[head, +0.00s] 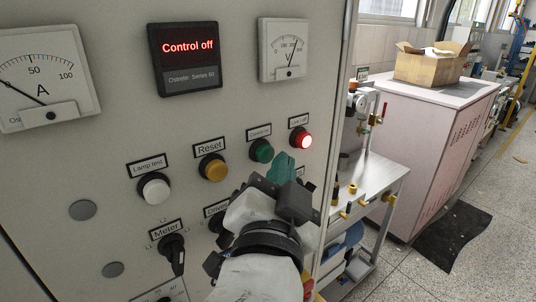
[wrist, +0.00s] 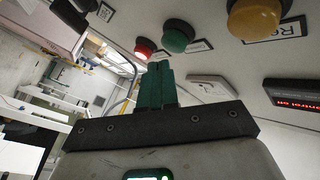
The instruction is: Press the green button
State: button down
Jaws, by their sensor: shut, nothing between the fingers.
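The green button (head: 262,150) is on the panel, between the amber button and the lit red one. It also shows in the wrist view (wrist: 178,37), just beyond my fingertips. My gripper (head: 281,162) is shut and empty, with its teal fingers together. In the head view the fingertips are just right of and slightly below the green button, close to it. In the wrist view the fingertips (wrist: 159,68) appear just below the button with a small visible gap; I cannot tell the exact depth between them.
On the panel are a glowing red button (head: 300,138), an amber Reset button (head: 213,169), a white Lamp test button (head: 154,188), a black Meter knob (head: 173,249) and a display (head: 185,57) reading "Control off". A metal side table (head: 372,180) stands right of the panel.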

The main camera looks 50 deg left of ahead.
jog(key=shift+a, duration=0.2)
dwell(0.6)
jog(key=shift+a+b, duration=0.25)
jog(key=shift+b, duration=0.1)
jog(key=shift+a+b, duration=0.3)
jog(key=shift+a, duration=0.15)
dwell(0.6)
jog(key=shift+d, duration=0.85)
jog(key=d, duration=0.1)
jog(key=d+p, duration=0.1)
jog(key=d, duration=0.3)
jog(key=shift+s, duration=0.25)
dwell(1.0)
